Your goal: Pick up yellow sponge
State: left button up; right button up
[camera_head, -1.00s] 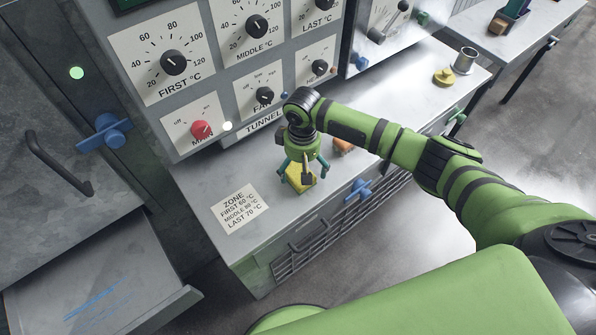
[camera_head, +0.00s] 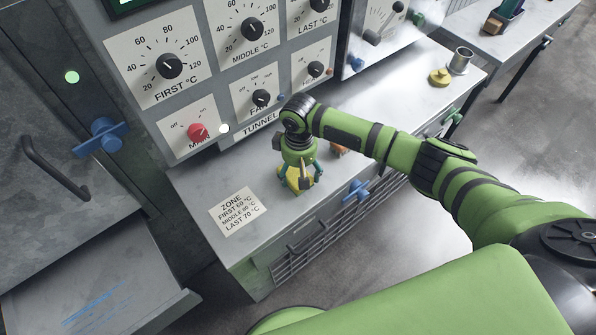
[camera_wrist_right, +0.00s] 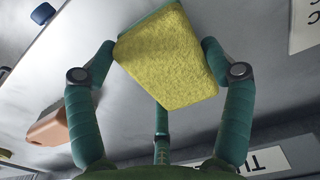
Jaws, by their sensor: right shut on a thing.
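The yellow sponge (camera_head: 294,181) is on or just above the grey counter top, below the tunnel control panel. My right gripper (camera_head: 300,178) points down over it with its fingers around it. In the right wrist view the sponge (camera_wrist_right: 172,62) has a rough yellow face and a green strip along its top edge. The right gripper's fingers (camera_wrist_right: 165,65) press on its left and right sides, and a third finger shows below it. The head view does not clearly show a gap under the sponge. My left gripper is not in view.
A placard (camera_head: 237,211) lies on the counter to the left. An orange-brown block (camera_wrist_right: 50,124) lies near the gripper. A yellow knob-like piece (camera_head: 440,77) and a metal cup (camera_head: 461,61) stand at the far right. An open drawer (camera_head: 95,300) is at lower left.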

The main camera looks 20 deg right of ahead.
jog(key=shift+w+r, duration=0.1)
jog(key=shift+r, duration=0.35)
notch_tip(320, 180, up, 3)
jog(key=shift+d+b, duration=0.1)
jog(key=shift+b, duration=0.35)
jog(key=s+d+r+b, duration=0.1)
jog(key=s+d+r, duration=0.5)
jog(key=s+d, duration=0.2)
jog(key=shift+d+r, duration=0.25)
jog(key=shift+r, duration=0.15)
